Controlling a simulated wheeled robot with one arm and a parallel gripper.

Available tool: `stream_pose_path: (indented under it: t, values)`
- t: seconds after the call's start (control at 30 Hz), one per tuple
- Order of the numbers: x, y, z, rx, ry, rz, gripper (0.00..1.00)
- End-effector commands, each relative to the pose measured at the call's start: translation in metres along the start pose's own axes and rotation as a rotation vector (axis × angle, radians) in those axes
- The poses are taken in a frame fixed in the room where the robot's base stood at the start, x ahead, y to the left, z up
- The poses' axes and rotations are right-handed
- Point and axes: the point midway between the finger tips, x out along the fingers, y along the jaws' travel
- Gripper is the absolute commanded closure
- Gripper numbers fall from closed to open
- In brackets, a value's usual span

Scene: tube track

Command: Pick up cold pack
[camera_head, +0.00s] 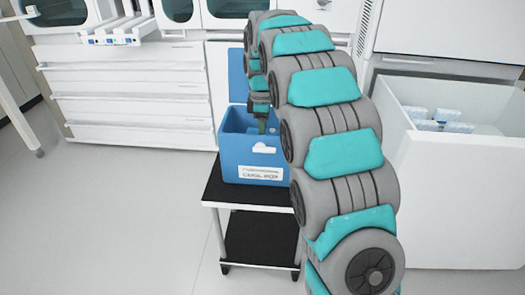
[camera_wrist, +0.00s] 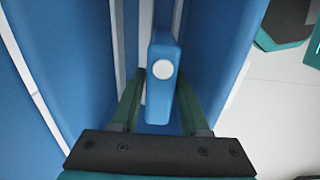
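The cold pack (camera_wrist: 162,95) is a narrow blue block with a round white cap, standing upright inside the blue cool box (camera_head: 250,165). My gripper (camera_wrist: 162,88) reaches down into the box with its green fingers on either side of the pack. A gap shows between the left finger and the pack; the right finger is very close to it, and contact there cannot be told. The gripper looks open. In the head view the cold pack is hidden by the box wall, and the fingers show at the box opening (camera_head: 264,125).
The cool box stands on a black-topped cart (camera_head: 222,190) with its lid (camera_head: 238,72) raised behind. White upright strips (camera_wrist: 146,30) stand beside the pack. A white bin (camera_head: 460,200) with several packets is at the right. White drawers (camera_head: 135,95) are behind. Floor at left is clear.

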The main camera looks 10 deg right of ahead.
Motion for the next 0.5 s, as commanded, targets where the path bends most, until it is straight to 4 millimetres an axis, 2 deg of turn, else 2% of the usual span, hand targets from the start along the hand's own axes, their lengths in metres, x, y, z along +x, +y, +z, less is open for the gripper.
stream_pose_path:
  t: [0.03, 0.37, 0.5]
  values:
    - [0.0000, 0.0000, -0.0001, 0.000, 0.000, 0.000, 0.62]
    - [-0.0002, -0.0001, -0.0001, 0.000, 0.000, 0.000, 0.99]
    - [-0.0003, -0.0001, -0.0002, 0.000, 0.000, 0.000, 1.00]
